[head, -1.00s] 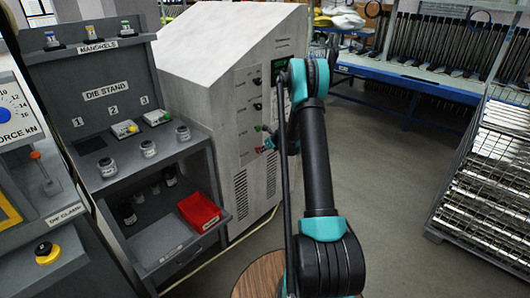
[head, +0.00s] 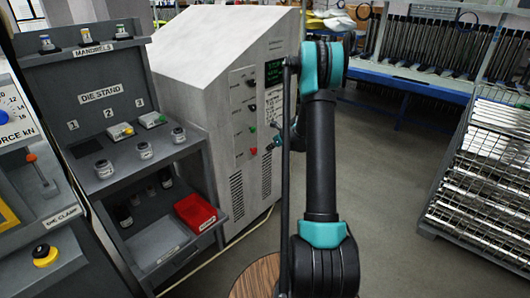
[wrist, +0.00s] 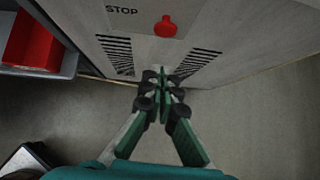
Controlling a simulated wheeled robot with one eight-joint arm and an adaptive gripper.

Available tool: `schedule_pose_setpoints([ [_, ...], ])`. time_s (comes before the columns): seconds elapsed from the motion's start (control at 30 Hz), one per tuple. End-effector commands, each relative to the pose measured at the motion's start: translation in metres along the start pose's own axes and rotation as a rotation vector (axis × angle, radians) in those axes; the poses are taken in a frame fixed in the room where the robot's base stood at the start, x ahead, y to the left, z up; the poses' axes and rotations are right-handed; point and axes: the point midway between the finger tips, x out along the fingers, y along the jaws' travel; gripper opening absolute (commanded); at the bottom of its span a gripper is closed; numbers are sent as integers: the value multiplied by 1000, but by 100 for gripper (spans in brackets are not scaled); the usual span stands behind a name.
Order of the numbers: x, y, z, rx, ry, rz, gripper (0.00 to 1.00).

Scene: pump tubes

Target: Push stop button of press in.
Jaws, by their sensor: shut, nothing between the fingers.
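The red stop button (wrist: 166,27) is on the pale front panel of the press cabinet, beside the label STOP (wrist: 122,11) in the wrist view. It also shows in the head view as a small red spot (head: 253,151) below a green button. My gripper (wrist: 165,76) is shut and empty. Its fingertips lie below the red button in the wrist view, over the vent slots, with a visible gap to the button. In the head view my gripper (head: 273,143) is small and partly hidden by my arm, just right of the button. I cannot tell whether the button is pressed in.
A green button (head: 252,130) and dark knobs sit above the red one on the cabinet (head: 218,80). The die stand (head: 100,97) with a red bin (head: 195,212) stands left. A metal rack (head: 480,165) stands right. Floor between is clear.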

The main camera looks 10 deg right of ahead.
Motion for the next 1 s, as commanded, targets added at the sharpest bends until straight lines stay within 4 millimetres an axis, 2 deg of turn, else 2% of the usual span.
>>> schedule_pose_setpoints([
  [0.1,-14,0,0,0,0,-1,0],
  [0.2,-19,0,0,0,0,-1,0],
  [0.67,-25,3,1,-20,4,0,0],
  [0.77,-37,15,2,-106,20,0,0],
  [1.0,-97,79,-4,-570,105,18,0],
])
